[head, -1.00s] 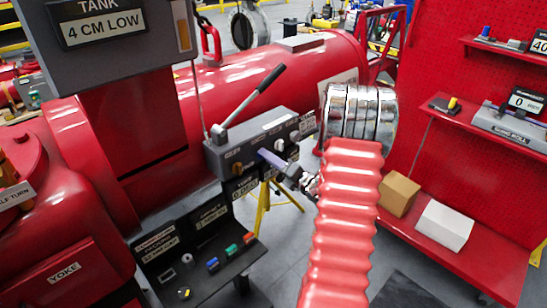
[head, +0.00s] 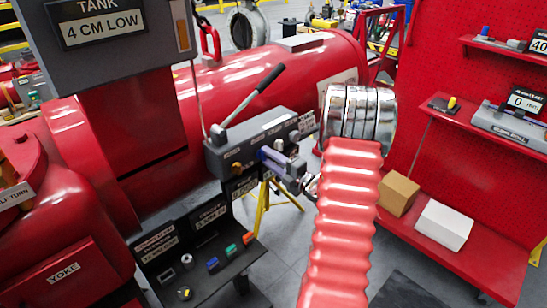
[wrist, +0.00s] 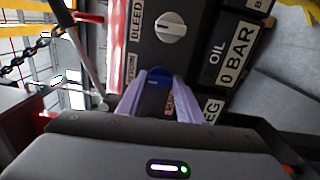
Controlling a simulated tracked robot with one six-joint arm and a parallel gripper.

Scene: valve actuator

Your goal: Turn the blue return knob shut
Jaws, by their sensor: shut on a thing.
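The blue return knob (wrist: 157,83) is on the dark face of the pump block (head: 262,140), between my lavender fingers in the wrist view. My gripper (wrist: 158,76) is shut on it, one finger on each side. In the head view my gripper (head: 266,155) is against the front of the block and hides the knob. The knob's turn angle is hard to read, since the fingers cover part of it and of the label beside it.
An OIL 0 BAR sign (wrist: 232,58) is alongside. A hand lever (head: 250,98) rises from the block. A dark tray (head: 215,275) with small coloured parts stands below. A red tank (head: 270,80) lies behind.

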